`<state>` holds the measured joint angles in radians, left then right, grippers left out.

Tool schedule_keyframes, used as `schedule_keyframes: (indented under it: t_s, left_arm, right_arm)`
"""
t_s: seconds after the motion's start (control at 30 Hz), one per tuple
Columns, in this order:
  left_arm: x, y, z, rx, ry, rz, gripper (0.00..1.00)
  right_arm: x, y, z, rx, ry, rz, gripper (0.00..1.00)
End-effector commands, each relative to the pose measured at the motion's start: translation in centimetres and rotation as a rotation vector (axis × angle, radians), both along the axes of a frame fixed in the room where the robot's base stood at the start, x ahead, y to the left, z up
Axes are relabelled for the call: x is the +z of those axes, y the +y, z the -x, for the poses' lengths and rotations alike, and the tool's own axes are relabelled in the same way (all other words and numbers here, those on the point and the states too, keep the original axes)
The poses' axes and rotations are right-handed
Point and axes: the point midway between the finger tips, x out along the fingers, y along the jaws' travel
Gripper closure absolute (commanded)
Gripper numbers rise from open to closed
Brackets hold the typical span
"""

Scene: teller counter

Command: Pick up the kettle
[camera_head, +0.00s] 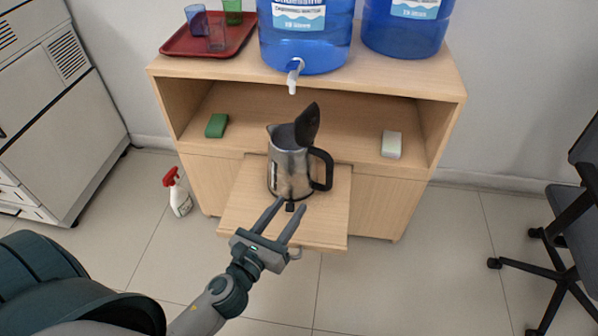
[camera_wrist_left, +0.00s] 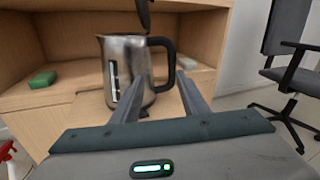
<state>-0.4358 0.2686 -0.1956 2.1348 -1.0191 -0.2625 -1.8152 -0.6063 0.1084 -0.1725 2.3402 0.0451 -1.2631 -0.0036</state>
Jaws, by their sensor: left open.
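The kettle (camera_head: 288,172) is silver metal with a black handle on its right side and its black lid raised. It stands upright on the pull-out wooden shelf (camera_head: 235,212) of the cabinet. In the left wrist view the kettle (camera_wrist_left: 124,62) is straight ahead, above and between the two fingers. My left gripper (camera_head: 282,212) is open and empty, in front of the kettle with its fingers pointing at the kettle's lower part. In the left wrist view the fingers (camera_wrist_left: 160,97) overlap the kettle's lower edge; I cannot tell whether they touch it. My right gripper is not in view.
Above the kettle, a white tap (camera_head: 294,75) hangs from a blue water bottle (camera_head: 305,45). A green sponge (camera_head: 217,125) and a white block (camera_head: 391,144) lie on the cabinet shelf. A spray bottle (camera_head: 177,192) stands on the floor; an office chair (camera_head: 565,240) is at right.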

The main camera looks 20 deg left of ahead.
Motion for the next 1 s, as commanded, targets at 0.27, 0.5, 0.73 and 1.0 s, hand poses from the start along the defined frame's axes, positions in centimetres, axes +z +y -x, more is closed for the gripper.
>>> schedule_keyframes:
  t_s: [0.27,0.5,0.73,1.0]
  left_arm:
    - [0.1,-1.4,-0.1,-0.069,-0.041,-0.162,0.60]
    - [0.1,-1.4,-0.2,-0.067,-0.041,-0.158,0.60]
    - [0.3,-1.5,-1.3,-0.068,-0.043,-0.157,0.60]
    - [0.3,-2.0,-5.1,-0.067,-0.043,-0.157,0.60]
  right_arm:
    - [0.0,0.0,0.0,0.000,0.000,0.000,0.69]
    - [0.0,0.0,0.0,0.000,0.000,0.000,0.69]
    - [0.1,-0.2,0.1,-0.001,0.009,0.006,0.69]
    - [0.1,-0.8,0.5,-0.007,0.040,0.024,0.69]
